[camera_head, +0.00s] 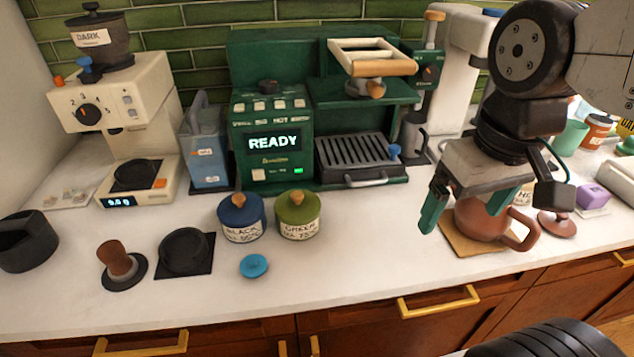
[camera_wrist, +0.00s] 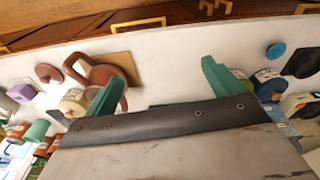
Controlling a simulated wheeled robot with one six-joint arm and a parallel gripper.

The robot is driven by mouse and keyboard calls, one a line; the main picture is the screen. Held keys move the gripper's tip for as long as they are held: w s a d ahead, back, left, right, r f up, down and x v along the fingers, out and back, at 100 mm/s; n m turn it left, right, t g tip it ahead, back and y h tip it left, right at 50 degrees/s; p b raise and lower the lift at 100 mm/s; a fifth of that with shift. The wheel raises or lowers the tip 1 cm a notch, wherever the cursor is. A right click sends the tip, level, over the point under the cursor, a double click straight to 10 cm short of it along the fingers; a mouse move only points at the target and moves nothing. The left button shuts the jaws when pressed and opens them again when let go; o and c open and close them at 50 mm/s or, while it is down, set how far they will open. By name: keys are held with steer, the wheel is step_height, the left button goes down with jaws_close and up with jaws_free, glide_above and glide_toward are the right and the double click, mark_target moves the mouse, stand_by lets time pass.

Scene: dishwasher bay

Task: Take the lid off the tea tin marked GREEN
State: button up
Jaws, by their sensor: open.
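The tea tin marked GREEN (camera_head: 299,230) stands upright on the white counter in front of the coffee machine. Its olive-green lid (camera_head: 284,209) with a wooden knob is on it. The blue tin marked BLACK (camera_head: 242,232) stands close to its left, also lidded. My gripper (camera_head: 465,211) is open and empty, well to the right of the tins, above and in front of the brown teapot (camera_head: 480,222). In the wrist view the gripper's two green fingers (camera_wrist: 160,80) are apart, and the tins are at the right, partly hidden by one finger.
A blue disc (camera_head: 254,265) lies in front of the tins. A black tamping mat (camera_head: 185,250) and tamper (camera_head: 118,262) are to the left. The green coffee machine (camera_head: 272,120) stands behind. The counter between the tins and the teapot's board (camera_head: 462,241) is clear.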

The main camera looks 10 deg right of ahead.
steer(key=shift+o, duration=0.2)
steer(key=w+a+r+n, duration=0.1)
steer(key=w+a+n, duration=0.2)
steer(key=w, duration=0.3)
steer(key=shift+a, duration=0.2)
steer(key=n+g, duration=0.1)
steer(key=n, duration=0.8)
glide_above(297, 194)
step_height(297, 194, down, 4)
steer(key=shift+s, duration=0.15)
steer(key=shift+a+f, duration=0.2)
steer(key=shift+f, duration=0.15)
steer(key=f, duration=0.7)
steer(key=shift+w+d, duration=0.2)
steer(key=c, duration=0.9)
